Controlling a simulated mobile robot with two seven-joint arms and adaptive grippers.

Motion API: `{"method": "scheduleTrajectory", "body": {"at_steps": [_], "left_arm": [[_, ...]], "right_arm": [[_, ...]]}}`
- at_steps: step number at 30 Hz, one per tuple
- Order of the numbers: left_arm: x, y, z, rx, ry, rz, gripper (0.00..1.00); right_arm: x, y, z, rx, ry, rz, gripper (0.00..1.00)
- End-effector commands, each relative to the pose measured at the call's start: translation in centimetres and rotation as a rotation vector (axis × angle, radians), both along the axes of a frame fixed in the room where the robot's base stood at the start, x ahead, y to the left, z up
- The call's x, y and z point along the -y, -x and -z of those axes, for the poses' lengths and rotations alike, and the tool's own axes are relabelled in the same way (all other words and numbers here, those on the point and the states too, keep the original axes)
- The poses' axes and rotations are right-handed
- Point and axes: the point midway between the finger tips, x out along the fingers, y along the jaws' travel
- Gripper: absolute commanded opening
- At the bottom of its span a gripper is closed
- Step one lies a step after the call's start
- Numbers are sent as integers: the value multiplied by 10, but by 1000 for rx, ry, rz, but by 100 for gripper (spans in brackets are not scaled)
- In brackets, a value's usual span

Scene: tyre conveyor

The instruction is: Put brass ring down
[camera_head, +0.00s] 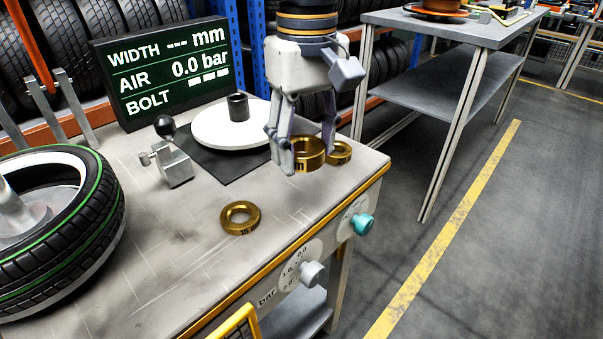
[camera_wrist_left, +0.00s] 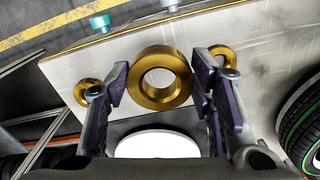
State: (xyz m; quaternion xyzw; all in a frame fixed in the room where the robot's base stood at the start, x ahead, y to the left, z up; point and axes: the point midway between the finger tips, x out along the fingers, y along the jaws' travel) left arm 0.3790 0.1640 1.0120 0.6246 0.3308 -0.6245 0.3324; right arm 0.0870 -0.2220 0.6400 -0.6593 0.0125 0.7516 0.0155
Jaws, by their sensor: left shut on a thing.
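My left gripper (camera_head: 305,160) is above the bench's far right part, fingers pointing down, shut on a brass ring (camera_head: 311,152). In the left wrist view the held brass ring (camera_wrist_left: 160,78) sits between the fingertips, hole facing the camera. It looks larger than the other rings; I cannot tell whether it touches the bench. A second brass ring (camera_head: 341,152) lies just right of it, partly hidden by the held ring. A third brass ring (camera_head: 240,217) lies flat on the open bench top, nearer the front. My right gripper is not in view.
A white round plate (camera_head: 225,128) with a dark post stands on a dark mat left of the gripper. A black-knobbed clamp (camera_head: 172,160), a tyre (camera_head: 75,245) and a display (camera_head: 165,70) are farther left. Knobs (camera_head: 361,223) line the bench's front. Bare bench surrounds the third ring.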

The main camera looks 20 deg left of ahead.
Motion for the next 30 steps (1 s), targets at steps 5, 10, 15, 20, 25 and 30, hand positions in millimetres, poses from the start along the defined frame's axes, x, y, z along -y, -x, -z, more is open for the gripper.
{"method": "scheduleTrajectory", "body": {"at_steps": [5,10,15,20,25,30], "left_arm": [[-25,-32,42,-9,0,-1,11],[-35,-44,60,-5,0,1,11],[-39,-49,89,-2,-1,1,11],[-39,-50,96,3,1,0,11],[-39,-50,96,2,0,0,11],[-39,-49,99,1,1,0,65]], "right_arm": [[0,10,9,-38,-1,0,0],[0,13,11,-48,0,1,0],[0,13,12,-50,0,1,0],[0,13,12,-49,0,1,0],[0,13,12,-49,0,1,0],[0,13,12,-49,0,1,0]]}}
